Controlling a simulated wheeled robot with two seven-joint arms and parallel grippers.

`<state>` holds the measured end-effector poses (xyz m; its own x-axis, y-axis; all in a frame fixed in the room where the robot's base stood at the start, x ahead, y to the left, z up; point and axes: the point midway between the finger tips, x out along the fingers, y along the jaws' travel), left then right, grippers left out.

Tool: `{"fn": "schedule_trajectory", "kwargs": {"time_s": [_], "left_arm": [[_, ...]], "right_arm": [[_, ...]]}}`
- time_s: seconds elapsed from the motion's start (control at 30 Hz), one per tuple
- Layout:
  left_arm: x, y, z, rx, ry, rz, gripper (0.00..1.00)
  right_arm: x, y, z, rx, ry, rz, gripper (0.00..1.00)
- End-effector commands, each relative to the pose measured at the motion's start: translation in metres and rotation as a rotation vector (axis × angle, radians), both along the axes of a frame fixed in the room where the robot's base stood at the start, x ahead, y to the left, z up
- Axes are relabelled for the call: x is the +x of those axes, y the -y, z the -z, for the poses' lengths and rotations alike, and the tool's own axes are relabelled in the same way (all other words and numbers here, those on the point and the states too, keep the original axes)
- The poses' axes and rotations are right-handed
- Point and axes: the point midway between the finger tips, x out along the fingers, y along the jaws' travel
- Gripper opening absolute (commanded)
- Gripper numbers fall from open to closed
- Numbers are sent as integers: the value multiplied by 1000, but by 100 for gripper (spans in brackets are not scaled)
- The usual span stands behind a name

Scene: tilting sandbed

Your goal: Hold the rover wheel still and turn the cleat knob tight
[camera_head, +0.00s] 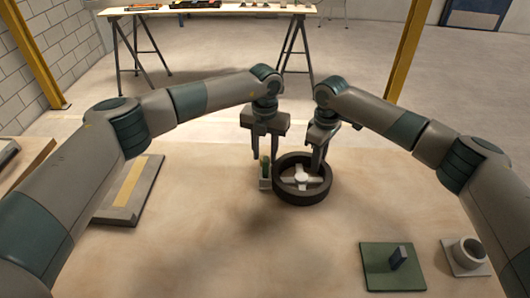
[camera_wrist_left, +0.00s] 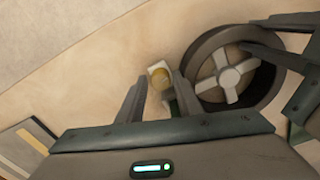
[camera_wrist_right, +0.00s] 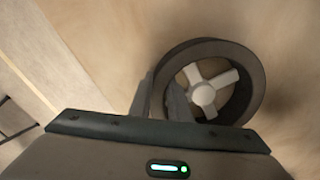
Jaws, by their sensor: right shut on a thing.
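The dark rover wheel (camera_head: 302,198) with pale spokes lies flat on the sandy surface, right of centre. My right gripper (camera_head: 317,168) is shut on its rim; the right wrist view shows the fingers (camera_wrist_right: 160,98) on either side of the wheel wall (camera_wrist_right: 258,75). A round yellowish knob (camera_wrist_left: 160,78) on a small pale block (camera_head: 265,184) sits just left of the wheel, with a green part beside it. My left gripper (camera_head: 265,157) points down above the knob. In the left wrist view its fingers (camera_wrist_left: 157,90) are apart, with the knob showing between them.
A grey board with a yellow strip (camera_head: 128,185) lies at the left. A green plate (camera_head: 378,278) with a dark block and a pale ring (camera_head: 468,251) on a square base sit at the front right. The front middle is clear. A workbench (camera_head: 230,10) stands behind.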

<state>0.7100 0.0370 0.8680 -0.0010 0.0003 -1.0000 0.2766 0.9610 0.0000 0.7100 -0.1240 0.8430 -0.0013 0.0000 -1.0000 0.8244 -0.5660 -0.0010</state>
Motion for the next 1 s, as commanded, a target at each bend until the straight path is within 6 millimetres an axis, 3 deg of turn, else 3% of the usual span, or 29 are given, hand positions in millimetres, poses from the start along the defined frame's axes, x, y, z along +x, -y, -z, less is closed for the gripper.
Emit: {"fn": "schedule_trajectory", "kwargs": {"time_s": [0.13,0.27,0.67,1.0], "left_arm": [[0,0,0,0,0,0,32],[0,0,0,0,0,0,2],[0,0,-1,1,1,40,2],[1,0,-1,0,2,229,2]], "right_arm": [[0,0,-1,1,1,0,0],[0,0,-1,1,1,0,0],[0,0,-1,0,0,0,0],[0,0,0,0,0,0,0]]}}
